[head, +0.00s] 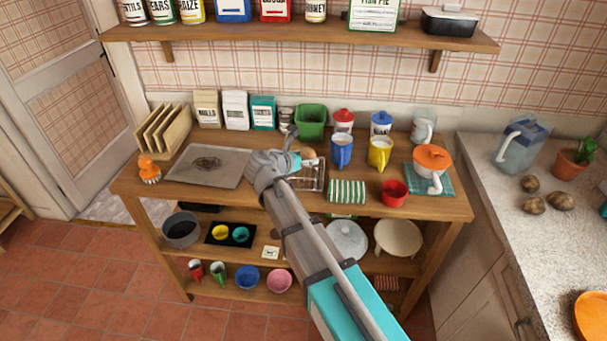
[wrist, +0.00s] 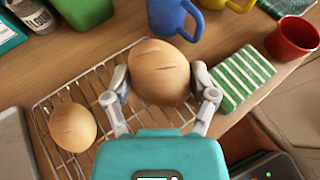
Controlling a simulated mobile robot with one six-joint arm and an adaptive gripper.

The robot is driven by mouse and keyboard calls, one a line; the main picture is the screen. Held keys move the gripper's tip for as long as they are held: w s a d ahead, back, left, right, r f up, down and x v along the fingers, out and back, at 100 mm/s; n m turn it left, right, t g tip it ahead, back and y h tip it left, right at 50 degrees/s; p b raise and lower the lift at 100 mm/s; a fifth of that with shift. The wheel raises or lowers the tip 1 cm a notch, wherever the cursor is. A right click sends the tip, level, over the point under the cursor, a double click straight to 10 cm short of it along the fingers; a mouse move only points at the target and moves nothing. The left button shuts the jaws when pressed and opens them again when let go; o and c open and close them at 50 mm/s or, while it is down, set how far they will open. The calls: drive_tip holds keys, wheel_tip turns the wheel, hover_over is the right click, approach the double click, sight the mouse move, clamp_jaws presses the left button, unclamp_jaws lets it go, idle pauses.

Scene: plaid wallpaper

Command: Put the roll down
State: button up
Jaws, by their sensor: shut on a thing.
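A round brown bread roll (wrist: 158,72) with a slit on top is between the two fingers of my gripper (wrist: 160,95) in the wrist view. The fingers are shut on its sides. The roll is over the right part of a wire rack (wrist: 97,72) on the wooden table; I cannot tell whether it touches the wires. A second roll (wrist: 73,127) lies on the left part of the rack. In the head view my gripper (head: 290,140) is above the rack (head: 318,182), and my arm hides part of it; the held roll (head: 308,153) shows only partly.
A green-striped cloth (wrist: 242,78) lies close to the right finger. A blue mug (head: 341,150), a green container (head: 310,122) and a yellow mug (head: 379,152) stand behind. A red cup (head: 394,193) is to the right, a baking tray (head: 209,165) to the left.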

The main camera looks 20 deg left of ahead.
sight(303, 173)
drive_tip(key=shift+w+a+f+b, duration=0.3)
drive_tip(key=shift+w+f+b, duration=0.15)
drive_tip(key=shift+f, duration=0.2)
drive_tip(key=shift+w+a+f+b, duration=0.25)
drive_tip(key=shift+w+f+b, duration=0.2)
drive_tip(key=shift+f, duration=0.15)
drive_tip(key=shift+w+a+f+b, duration=0.25)
drive_tip(key=shift+w+f+b, duration=0.15)
drive_tip(key=shift+f+b, duration=1.55)
drive_tip(key=shift+f, duration=0.05)
drive_tip(key=shift+f, duration=0.2)
drive_tip(key=o, duration=1.1)
drive_tip(key=shift+r, duration=0.1)
drive_tip(key=shift+o, duration=0.2)
drive_tip(key=shift+r, duration=0.15)
